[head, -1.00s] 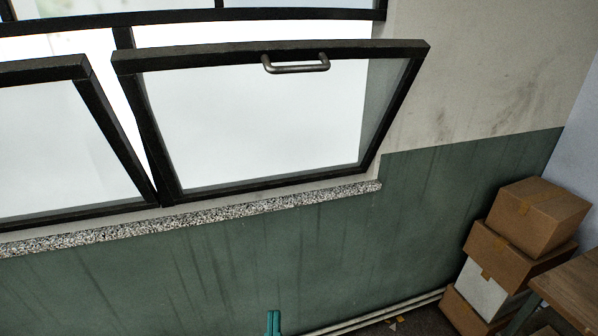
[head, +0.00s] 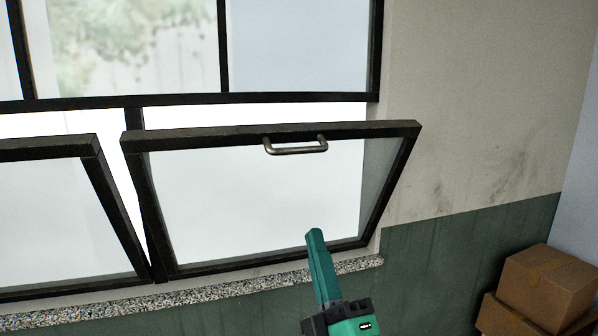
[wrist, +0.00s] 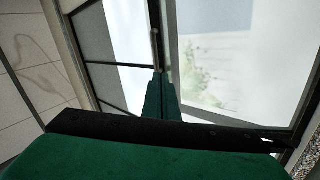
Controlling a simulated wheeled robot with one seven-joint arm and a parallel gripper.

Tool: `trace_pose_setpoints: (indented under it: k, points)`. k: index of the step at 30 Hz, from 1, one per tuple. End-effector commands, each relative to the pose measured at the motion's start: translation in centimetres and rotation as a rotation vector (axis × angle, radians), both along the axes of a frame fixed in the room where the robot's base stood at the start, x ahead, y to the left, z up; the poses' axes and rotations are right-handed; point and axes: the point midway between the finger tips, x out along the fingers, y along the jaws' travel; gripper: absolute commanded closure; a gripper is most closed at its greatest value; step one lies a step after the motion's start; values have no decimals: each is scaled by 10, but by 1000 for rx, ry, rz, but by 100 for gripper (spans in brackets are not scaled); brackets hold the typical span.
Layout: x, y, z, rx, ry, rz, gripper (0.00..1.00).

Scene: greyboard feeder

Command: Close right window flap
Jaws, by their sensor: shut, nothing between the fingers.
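The right window flap (head: 372,130) has a black frame and a pale pane. It is open, tilted into the room at its top edge, with its bottom edge by the sill. A grey metal handle (head: 296,149) sits on its top rail. My green gripper (head: 314,234) is shut and empty, pointing up in front of the flap's lower right part, below the handle in the picture. In the wrist view my gripper (wrist: 161,76) points along a dark rail with a thin bar that looks like the handle (wrist: 155,48). I cannot tell whether they touch.
The left flap (head: 92,146) is also tilted open. A speckled stone sill (head: 215,292) runs below both flaps. Fixed upper panes (head: 300,45) are above. Cardboard boxes (head: 548,285) are stacked at the lower right. The wall right of the window is clear.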

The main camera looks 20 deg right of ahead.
Motion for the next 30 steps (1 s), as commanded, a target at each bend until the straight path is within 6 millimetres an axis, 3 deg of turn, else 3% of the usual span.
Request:
trace_pose_setpoints:
  k: [4, 14, 19, 30]
  points:
    - [0, -4, 20, -144, 21, -64, 100]
    - [6, -6, 32, -243, 45, -109, 100]
    - [23, -4, 44, -243, 43, -109, 100]
    - [80, -2, 83, -241, 43, -108, 100]
